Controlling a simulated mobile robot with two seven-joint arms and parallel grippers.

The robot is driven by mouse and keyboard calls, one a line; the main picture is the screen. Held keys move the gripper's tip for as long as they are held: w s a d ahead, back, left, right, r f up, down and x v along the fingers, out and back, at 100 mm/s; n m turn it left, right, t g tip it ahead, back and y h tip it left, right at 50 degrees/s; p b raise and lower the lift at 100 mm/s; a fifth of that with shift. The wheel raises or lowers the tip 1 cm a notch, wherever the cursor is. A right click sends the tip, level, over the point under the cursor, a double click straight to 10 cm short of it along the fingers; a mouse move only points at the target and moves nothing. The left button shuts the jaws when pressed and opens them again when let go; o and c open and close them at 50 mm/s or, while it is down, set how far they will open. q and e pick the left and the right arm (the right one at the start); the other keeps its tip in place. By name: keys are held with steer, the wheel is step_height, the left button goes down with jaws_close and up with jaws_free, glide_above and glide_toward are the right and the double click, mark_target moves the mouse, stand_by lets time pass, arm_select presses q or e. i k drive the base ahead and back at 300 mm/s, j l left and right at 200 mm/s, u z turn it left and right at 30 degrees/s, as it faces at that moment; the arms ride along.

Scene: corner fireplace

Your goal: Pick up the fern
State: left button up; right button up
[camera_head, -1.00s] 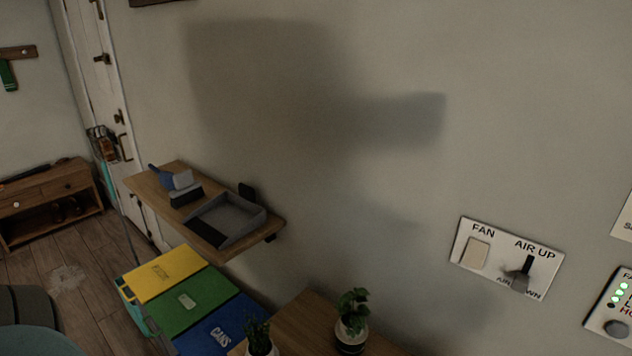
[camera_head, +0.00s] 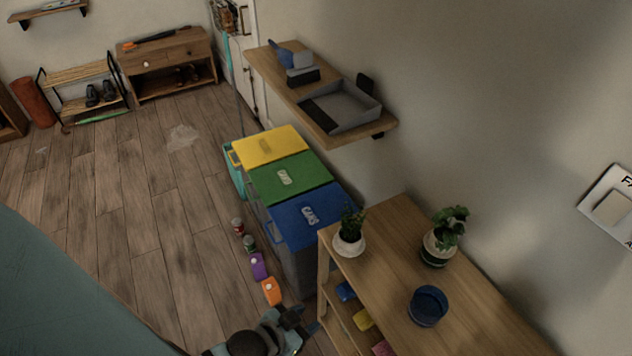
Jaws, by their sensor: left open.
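Two potted plants stand upright on the wooden shelf unit (camera_head: 395,290). The one at its left edge is a small plant with thin, upright dark leaves (camera_head: 351,222) in a white pot; it looks most like the fern. The other is a broader-leaved plant (camera_head: 447,229) in a white and dark pot, farther right. My left gripper (camera_head: 303,325) is at the bottom of the view, open and empty, below and left of both plants and apart from them. My right gripper is not in view.
A blue cup (camera_head: 428,306) stands on the same shelf top, in front of the plants. Yellow, green and blue-lidded bins (camera_head: 290,177) stand behind and left. A wall shelf (camera_head: 320,103) holds a grey tray. Cans and small items (camera_head: 258,266) lie on the floor beside the bins.

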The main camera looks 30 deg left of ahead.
mark_target(349, 241)
steer(key=u, duration=0.7)
steer(key=z, duration=1.5)
steer(key=k+j+z, duration=0.6)
steer(key=k+j, duration=0.45)
steer(key=j, duration=0.1)
